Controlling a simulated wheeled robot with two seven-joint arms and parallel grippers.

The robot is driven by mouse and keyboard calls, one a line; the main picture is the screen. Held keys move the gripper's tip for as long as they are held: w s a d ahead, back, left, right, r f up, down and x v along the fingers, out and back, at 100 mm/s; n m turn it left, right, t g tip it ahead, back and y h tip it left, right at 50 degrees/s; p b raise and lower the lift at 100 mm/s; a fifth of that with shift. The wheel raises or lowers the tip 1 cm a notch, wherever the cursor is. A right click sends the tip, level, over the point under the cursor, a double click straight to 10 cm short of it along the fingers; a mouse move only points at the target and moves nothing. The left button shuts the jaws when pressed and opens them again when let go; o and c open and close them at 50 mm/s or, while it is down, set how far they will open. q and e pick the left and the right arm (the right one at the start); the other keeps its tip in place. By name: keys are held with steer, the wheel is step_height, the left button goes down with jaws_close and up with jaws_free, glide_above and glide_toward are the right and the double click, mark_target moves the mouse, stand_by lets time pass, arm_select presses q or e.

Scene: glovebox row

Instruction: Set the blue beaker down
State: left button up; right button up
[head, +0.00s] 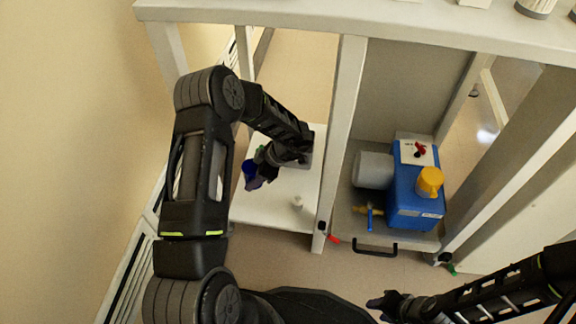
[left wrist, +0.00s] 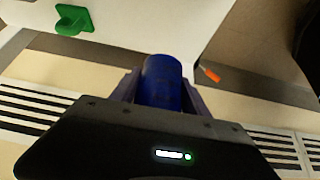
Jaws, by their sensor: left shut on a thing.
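The blue beaker (left wrist: 162,82) is between the fingers of my left gripper in the left wrist view. My left gripper (left wrist: 160,98) is shut on it. In the head view the beaker (head: 250,170) shows as a small dark blue shape at the left end of my left gripper (head: 258,172), over the left part of the white lower shelf (head: 275,208). I cannot tell whether the beaker touches the shelf. My right gripper (head: 378,302) is at the bottom of the head view, away from the beaker; its fingers are too small to read.
A small white object (head: 297,203) stands on the shelf's front part. A blue pump unit with a yellow cap (head: 415,195) stands in the bay to the right, past a white post (head: 340,140). A green object (left wrist: 74,19) shows in the left wrist view.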

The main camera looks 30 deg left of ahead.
arm_select(q)
steer(key=shift+f+b, duration=1.2)
steer(key=shift+f, duration=1.25)
step_height(320, 180, down, 5)
steer(key=b, duration=0.2)
steer(key=shift+f+b, duration=0.1)
steer(key=shift+b, duration=0.25)
